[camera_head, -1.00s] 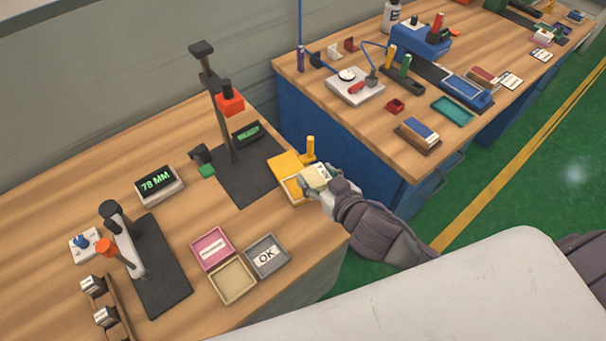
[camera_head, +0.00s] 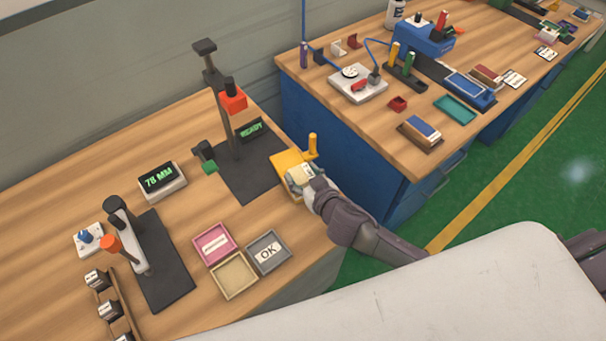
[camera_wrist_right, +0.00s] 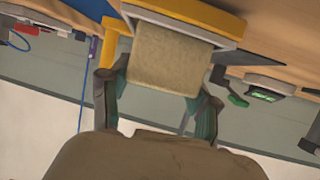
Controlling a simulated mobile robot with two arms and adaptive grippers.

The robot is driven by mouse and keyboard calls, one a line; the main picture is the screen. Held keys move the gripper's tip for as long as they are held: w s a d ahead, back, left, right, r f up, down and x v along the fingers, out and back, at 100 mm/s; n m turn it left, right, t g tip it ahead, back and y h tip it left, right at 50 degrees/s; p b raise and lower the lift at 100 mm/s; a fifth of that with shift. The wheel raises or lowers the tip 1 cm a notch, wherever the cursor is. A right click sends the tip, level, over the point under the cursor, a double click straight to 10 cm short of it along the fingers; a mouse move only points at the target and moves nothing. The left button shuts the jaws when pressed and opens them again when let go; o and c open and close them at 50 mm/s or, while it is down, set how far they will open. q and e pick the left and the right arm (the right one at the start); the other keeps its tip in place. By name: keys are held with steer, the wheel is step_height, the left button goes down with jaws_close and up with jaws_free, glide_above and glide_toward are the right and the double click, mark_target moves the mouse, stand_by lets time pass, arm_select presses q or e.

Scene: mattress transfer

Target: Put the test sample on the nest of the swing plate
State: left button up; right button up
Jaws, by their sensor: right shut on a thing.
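The test sample, a cream block with a pale label (camera_head: 300,173), is between the fingers of my right gripper (camera_head: 303,180). The swing plate (camera_head: 284,160) is yellow, with an upright yellow handle (camera_head: 312,145), at the right edge of the near bench. The sample is over the plate's nest end and hides most of the nest. In the right wrist view the sample (camera_wrist_right: 168,62) shows between the fingers of my right gripper (camera_wrist_right: 160,92), against the grey-edged rim of the yellow plate (camera_wrist_right: 200,14). I cannot tell if it is fully seated. My left gripper is out of view.
A black test stand with a red head (camera_head: 232,99) rises left of the plate. A display (camera_head: 252,130) beside it reads READY. Pink (camera_head: 214,261), tan (camera_head: 234,293) and grey OK (camera_head: 268,268) trays lie in front. A second bench (camera_head: 350,130) stands beyond a gap.

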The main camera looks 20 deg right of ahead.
steer(key=shift+f, duration=0.2)
steer(key=o, duration=1.1)
steer(key=shift+r, duration=0.15)
steer(key=shift+s+r, duration=0.1)
steer(key=shift+r, duration=0.05)
steer(key=b+v, duration=0.1)
steer(key=v, duration=1.1)
steer(key=shift+b, duration=0.3)
